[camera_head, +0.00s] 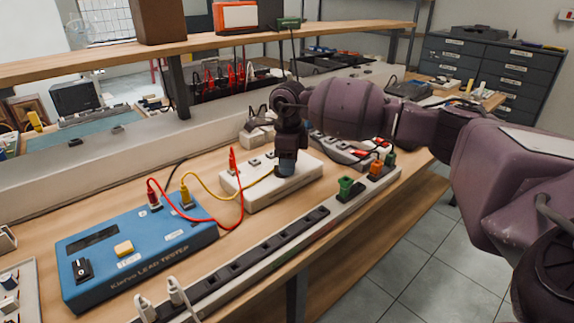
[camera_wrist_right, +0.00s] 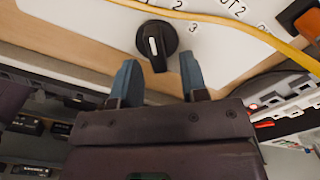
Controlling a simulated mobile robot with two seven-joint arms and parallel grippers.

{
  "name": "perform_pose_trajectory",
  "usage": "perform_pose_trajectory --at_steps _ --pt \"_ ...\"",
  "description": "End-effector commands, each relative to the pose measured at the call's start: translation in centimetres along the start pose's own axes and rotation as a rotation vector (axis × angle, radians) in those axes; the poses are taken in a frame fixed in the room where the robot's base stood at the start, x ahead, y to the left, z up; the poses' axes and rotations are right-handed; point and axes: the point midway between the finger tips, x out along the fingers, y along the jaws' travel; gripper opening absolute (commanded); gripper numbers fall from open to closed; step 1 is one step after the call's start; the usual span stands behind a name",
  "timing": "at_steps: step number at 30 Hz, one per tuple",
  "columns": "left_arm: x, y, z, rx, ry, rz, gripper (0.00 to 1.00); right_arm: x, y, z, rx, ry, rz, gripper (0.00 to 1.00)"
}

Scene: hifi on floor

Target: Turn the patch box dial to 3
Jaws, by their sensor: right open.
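The patch box (camera_head: 240,196) is a white box on the bench in the head view, with cables plugged into its top. My right gripper (camera_head: 287,170) points down over its right part and hides the dial there. In the right wrist view the dial (camera_wrist_right: 157,42) is a round black knob with a white mark on the white panel (camera_wrist_right: 230,52). The digits 2 and 3 are printed beside it. My right gripper (camera_wrist_right: 156,66) is open, its two blue-grey fingertips close to the dial's near edge, one toward each side. I cannot tell whether they touch it. My left gripper is out of view.
A yellow cable (camera_wrist_right: 225,22) crosses the panel above the dial. A blue lead tester (camera_head: 135,250) stands at left, with a red cable (camera_head: 240,195) running to the patch box. A power strip (camera_head: 262,255) with plugs runs along the bench's front edge.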

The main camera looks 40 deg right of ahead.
Motion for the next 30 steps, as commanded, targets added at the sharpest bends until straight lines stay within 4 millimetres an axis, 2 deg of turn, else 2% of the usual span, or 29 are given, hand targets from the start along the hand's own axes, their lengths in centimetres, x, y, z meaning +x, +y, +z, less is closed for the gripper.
perform_pose_trajectory --at_steps 11,12,20,30 --pt "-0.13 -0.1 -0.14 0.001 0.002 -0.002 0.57 0.56 0.01 0.0 0.0 -0.001 -0.001 0.4" --pt "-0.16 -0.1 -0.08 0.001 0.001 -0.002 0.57 0.56 0.01 0.0 0.0 -0.001 -0.001 0.39" --pt "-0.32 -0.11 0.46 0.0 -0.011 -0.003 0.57 0.57 0.01 0.0 0.0 -0.001 -0.001 0.0" --pt "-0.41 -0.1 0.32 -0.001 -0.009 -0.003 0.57 0.41 0.1 0.01 0.032 -0.002 -0.001 0.0"
